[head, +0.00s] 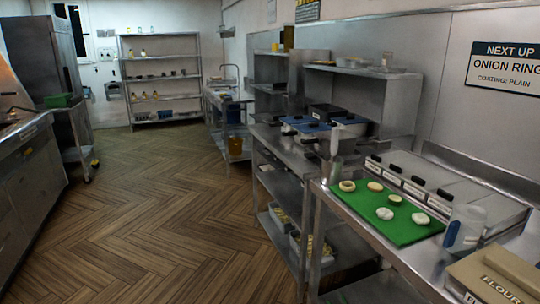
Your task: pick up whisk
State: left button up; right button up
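I cannot make out a whisk for certain. An upright pale handle-like thing (335,141) stands at the left end of the near steel counter (322,196). It rises from a small grey container (336,168), and its lower part is hidden, so I cannot tell whether it is the whisk. Neither of my grippers is in view.
A green board (407,232) with several round pale pieces lies on the near counter. Lidded steel bins (440,183) stand behind it. A clear jug (465,228) and a flour box (497,276) are at right. The wooden floor (160,215) at left is clear.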

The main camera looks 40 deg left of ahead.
aim_at(335, 130)
jog(key=u, duration=0.95)
jog(key=z, duration=2.2)
jog(key=u, duration=2.2)
